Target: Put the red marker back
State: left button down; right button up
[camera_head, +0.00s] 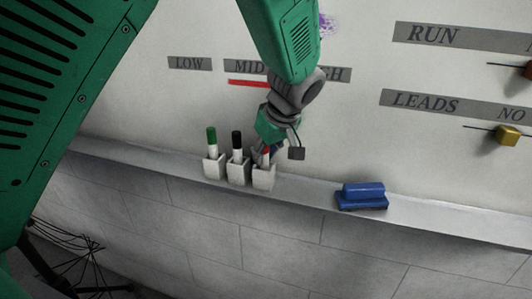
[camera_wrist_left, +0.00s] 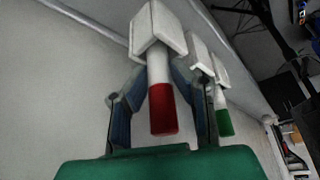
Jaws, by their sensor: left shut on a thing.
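The red marker (camera_wrist_left: 163,108) stands red end up at the rightmost white holder (camera_head: 263,179), its lower part at or in the cup. I cannot tell how deep it sits. My left gripper (camera_head: 265,150) reaches down from above and is shut on the marker. In the left wrist view the blue-grey fingers of my left gripper (camera_wrist_left: 158,88) lie on both sides of the white barrel, and the holder (camera_wrist_left: 146,30) is beyond. In the head view the fingers partly hide the marker. My right gripper is not seen.
A black marker (camera_head: 237,142) and a green marker (camera_head: 212,138) stand in neighbouring holders on the left. A blue eraser (camera_head: 362,196) lies on the ledge (camera_head: 310,194) at right. The ledge between is clear. The whiteboard rises behind, with a yellow block (camera_head: 508,135) at right.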

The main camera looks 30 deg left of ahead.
pick_arm(q)
jog(key=c, duration=1.3)
grip_release()
jog(key=shift+r, duration=0.1)
jog(key=shift+r, duration=0.4)
notch_tip(320, 180, up, 9)
jog(key=shift+f, duration=0.1)
